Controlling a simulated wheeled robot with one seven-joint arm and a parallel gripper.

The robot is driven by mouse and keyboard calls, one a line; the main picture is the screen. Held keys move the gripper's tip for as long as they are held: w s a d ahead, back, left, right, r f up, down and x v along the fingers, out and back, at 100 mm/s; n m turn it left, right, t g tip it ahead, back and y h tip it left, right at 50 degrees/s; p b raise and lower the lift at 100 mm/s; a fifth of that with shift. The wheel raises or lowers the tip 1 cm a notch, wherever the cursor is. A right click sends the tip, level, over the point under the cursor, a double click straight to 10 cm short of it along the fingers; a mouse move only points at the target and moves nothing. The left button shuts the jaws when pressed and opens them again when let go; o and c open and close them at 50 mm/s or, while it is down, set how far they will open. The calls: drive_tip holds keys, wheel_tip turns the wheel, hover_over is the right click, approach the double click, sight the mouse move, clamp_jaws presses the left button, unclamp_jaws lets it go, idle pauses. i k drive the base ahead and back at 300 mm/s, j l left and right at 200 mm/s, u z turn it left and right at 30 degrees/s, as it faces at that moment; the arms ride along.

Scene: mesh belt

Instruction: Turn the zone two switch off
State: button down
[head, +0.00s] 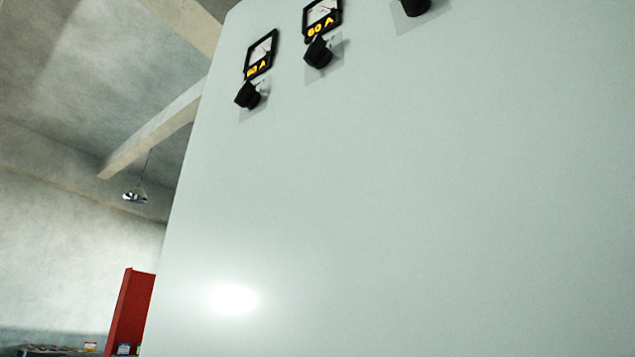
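A large pale grey-green panel (420,200) fills most of the head view. Three black rotary knobs stand out from it near the top: a left knob (247,95), a middle knob (318,52) and a right knob (414,6) cut off by the top edge. A meter with yellow marks (261,55) sits above the left knob, and another meter (321,18) sits above the middle one. No zone labels are readable, so I cannot tell which knob is the zone two switch. My gripper is not in view.
A red upright cabinet or post (130,312) stands at the lower left beyond the panel's edge. A lamp (135,197) hangs from the ceiling beside a concrete beam (155,130). The panel's lower face is bare, with a bright glare spot.

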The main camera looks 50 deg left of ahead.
sight(318, 56)
drive_tip(key=k+l+u, duration=0.1)
drive_tip(key=u, duration=0.25)
drive_tip(key=k+u, duration=0.2)
drive_tip(key=u, duration=0.2)
